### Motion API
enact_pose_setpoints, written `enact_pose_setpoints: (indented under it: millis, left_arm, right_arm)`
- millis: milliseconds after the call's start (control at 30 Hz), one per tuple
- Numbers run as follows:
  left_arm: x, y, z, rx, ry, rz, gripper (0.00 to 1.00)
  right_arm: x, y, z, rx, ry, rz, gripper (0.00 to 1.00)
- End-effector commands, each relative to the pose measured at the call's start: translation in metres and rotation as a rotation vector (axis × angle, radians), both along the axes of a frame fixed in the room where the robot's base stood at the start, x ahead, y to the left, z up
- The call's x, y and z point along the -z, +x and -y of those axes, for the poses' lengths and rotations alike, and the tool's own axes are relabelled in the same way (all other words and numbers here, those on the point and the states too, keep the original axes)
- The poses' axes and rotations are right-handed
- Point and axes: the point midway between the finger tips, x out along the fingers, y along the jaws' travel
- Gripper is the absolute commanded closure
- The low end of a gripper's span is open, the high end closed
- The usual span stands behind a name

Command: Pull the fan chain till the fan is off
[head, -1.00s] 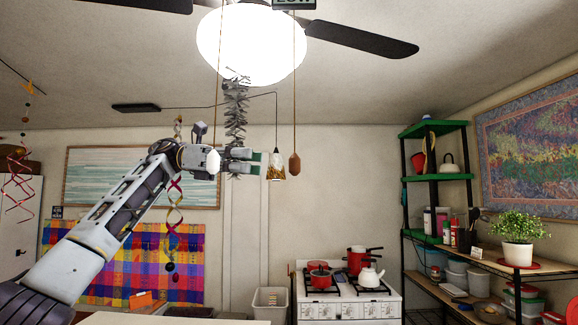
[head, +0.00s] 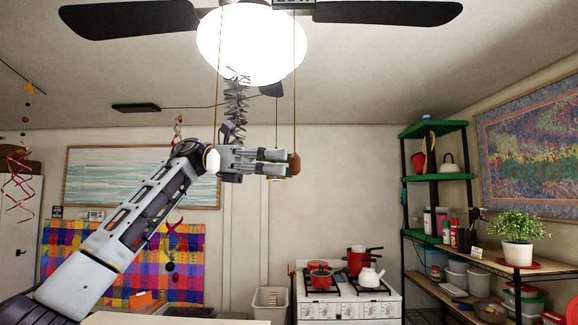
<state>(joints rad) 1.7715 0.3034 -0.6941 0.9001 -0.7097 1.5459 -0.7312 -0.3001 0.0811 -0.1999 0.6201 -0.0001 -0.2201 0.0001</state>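The ceiling fan (head: 388,13) is at the top of the head view, with a bright round lamp (head: 252,45) under it. Two pull chains hang from it. The right chain (head: 295,100) ends in a brown pendant (head: 296,164); the left chain (head: 219,85) ends in a pale pendant (head: 212,161), partly among my arm's parts. My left gripper (head: 288,162) is open, its green-padded fingers pointing right, with the tips at the brown pendant's left edge. I cannot tell whether they touch it. A green sign (head: 294,3), cut off by the top edge, appears to read LOW. My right gripper is not in view.
A grey spiky hanging decoration (head: 236,100) is just behind and above my gripper. A hanging lamp (head: 271,90) is partly hidden. A stove (head: 348,305) with red pots and a green-shelved rack (head: 436,178) stand lower right. The air right of the pendant is clear.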

Motion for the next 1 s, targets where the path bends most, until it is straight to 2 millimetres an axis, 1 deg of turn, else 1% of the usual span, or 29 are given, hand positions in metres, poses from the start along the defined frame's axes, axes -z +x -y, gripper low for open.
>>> enact_pose_setpoints:
  millis: [100, 300, 700, 733, 933, 1000]
  left_arm:
    - [0.002, -0.003, 0.010, 0.000, 0.001, 0.000, 0.64]
    - [0.002, -0.006, 0.020, -0.001, 0.000, -0.001, 0.64]
    - [0.003, -0.007, 0.023, -0.001, 0.000, -0.001, 0.64]
    - [0.003, -0.007, 0.023, -0.001, 0.000, -0.001, 0.66]
    - [0.003, -0.007, 0.023, -0.001, 0.000, 0.000, 0.91]
    - [0.003, -0.007, 0.023, -0.001, 0.000, -0.001, 0.93]
  right_arm:
    - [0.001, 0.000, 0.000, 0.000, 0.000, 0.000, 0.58]
    - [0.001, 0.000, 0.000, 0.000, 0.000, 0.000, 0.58]
    - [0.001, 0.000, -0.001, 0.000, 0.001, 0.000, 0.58]
    - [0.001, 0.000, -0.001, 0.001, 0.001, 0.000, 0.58]
    - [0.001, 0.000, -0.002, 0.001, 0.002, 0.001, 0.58]
    - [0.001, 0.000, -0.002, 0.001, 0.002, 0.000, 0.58]
